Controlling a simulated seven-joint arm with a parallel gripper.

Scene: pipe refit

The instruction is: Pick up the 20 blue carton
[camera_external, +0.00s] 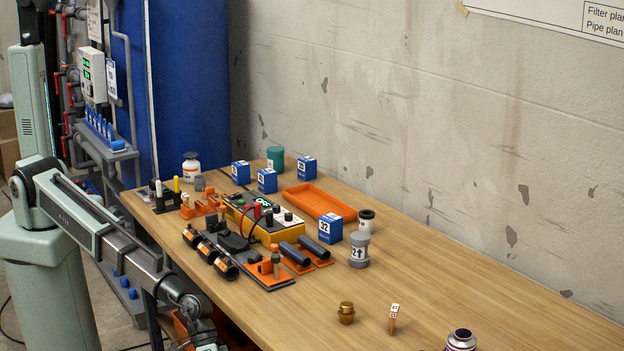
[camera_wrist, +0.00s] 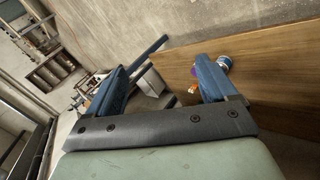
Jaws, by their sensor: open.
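Several blue cartons with white number labels stand on the wooden table in the external view. One blue carton (camera_external: 240,172) is at the back left, another blue carton (camera_external: 267,180) is just right of it, and a third blue carton (camera_external: 307,167) is behind the orange tray. Their numbers are too small to read surely, so I cannot tell which is the 20. A nearer blue carton (camera_external: 329,229) reads 32. My gripper (camera_wrist: 160,68) is open and empty in the wrist view, its two blue fingers apart. In the external view, my wrist is at the bottom edge, and the fingers are not clear.
An orange tray (camera_external: 320,201) lies among the cartons. A yellow meter (camera_external: 262,222) with leads and a rack of black pipes (camera_external: 212,253) fill the table's left. A grey canister (camera_external: 359,249), brass fitting (camera_external: 346,313) and can (camera_external: 461,340) stand nearer. The right-hand tabletop is mostly clear.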

